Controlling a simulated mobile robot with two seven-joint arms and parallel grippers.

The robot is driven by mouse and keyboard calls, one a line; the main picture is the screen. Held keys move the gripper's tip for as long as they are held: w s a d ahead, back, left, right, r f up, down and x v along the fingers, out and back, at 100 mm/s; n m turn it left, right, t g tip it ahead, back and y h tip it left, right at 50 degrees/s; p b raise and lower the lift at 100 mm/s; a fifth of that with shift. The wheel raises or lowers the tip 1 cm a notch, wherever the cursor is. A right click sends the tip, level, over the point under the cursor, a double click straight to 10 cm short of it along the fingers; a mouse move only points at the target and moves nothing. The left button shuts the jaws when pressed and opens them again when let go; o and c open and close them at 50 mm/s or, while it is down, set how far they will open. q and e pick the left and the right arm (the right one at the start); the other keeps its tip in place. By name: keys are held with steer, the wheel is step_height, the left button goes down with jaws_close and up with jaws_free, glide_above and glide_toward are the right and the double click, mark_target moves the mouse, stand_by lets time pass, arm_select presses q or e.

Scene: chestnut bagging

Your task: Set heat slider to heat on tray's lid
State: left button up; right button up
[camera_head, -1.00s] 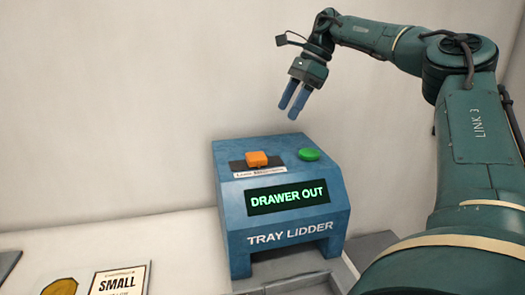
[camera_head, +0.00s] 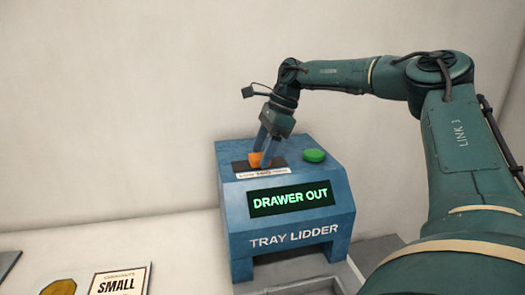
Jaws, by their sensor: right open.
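The blue tray lidder (camera_head: 232,222) stands against the wall. Its screen (camera_head: 291,199) reads "DRAWER OUT". An orange slider knob (camera_head: 255,160) sits in a dark slot on its top, above a white label (camera_head: 262,172) too blurred to read fully. My right gripper (camera_head: 264,158) is open and down at the slider, its blue fingers around or just beside the knob; contact cannot be told. The fingers partly cover the knob and slot. A green button (camera_head: 314,155) is to the right of the slot. The tray's lid is not visible. My left gripper is not in view.
A grey drawer (camera_head: 300,286) shows at the lidder's front, cut off by the picture's bottom. A card reading "SMALL" (camera_head: 119,283) and a round gold item (camera_head: 61,287) lie at the lower left. My right arm fills the right side.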

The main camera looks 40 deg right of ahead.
steer(key=shift+f, duration=0.25)
steer(key=shift+c, duration=0.5)
